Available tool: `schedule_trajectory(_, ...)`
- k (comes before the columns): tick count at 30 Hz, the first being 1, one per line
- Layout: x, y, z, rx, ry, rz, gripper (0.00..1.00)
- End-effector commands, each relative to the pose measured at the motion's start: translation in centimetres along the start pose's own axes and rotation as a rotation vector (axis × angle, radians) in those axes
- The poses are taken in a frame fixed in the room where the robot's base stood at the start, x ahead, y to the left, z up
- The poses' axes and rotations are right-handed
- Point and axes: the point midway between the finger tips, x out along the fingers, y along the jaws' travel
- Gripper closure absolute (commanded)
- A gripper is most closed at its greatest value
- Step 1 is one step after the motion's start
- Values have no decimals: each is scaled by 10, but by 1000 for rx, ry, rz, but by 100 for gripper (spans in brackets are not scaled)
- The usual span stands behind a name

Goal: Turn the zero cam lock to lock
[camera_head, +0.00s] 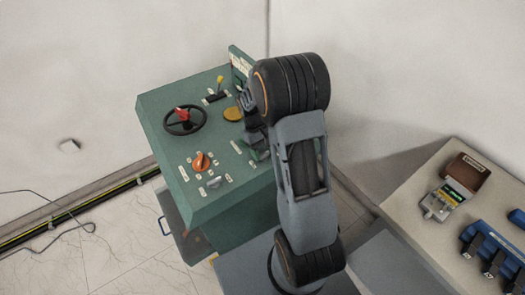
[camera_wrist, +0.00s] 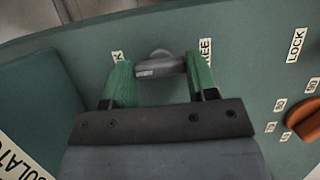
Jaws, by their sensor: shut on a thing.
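A grey cam lock knob (camera_wrist: 159,66) sits on the green panel in the wrist view. My gripper (camera_wrist: 159,76) has its two green fingers on either side of it, shut on its bar-shaped handle. The handle lies roughly level in that picture. A label ending in K (camera_wrist: 117,57) is partly covered at the left finger, and one ending in EE (camera_wrist: 206,50) is partly covered at the right finger. In the head view my gripper (camera_head: 257,150) is low at the right side of the green console (camera_head: 227,203); the held knob is hidden there.
An orange knob (camera_head: 201,162), a silver knob (camera_head: 214,182), a black handwheel (camera_head: 185,120) and a yellow-tipped lever (camera_head: 220,82) stand on the console. A LOCK label (camera_wrist: 296,45) is right of the held knob. A side table (camera_head: 418,213) with tools stands at the right.

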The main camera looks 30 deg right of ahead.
Motion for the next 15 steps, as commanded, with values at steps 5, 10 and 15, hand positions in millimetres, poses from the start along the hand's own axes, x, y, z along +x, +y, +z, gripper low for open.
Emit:
schedule_trajectory(5, 0, 0, 0, -3, 0, 1, 46)
schedule_trajectory(10, 0, 0, 0, -1, 0, 0, 30)
schedule_trajectory(15, 0, 0, 0, 0, 0, 0, 21)
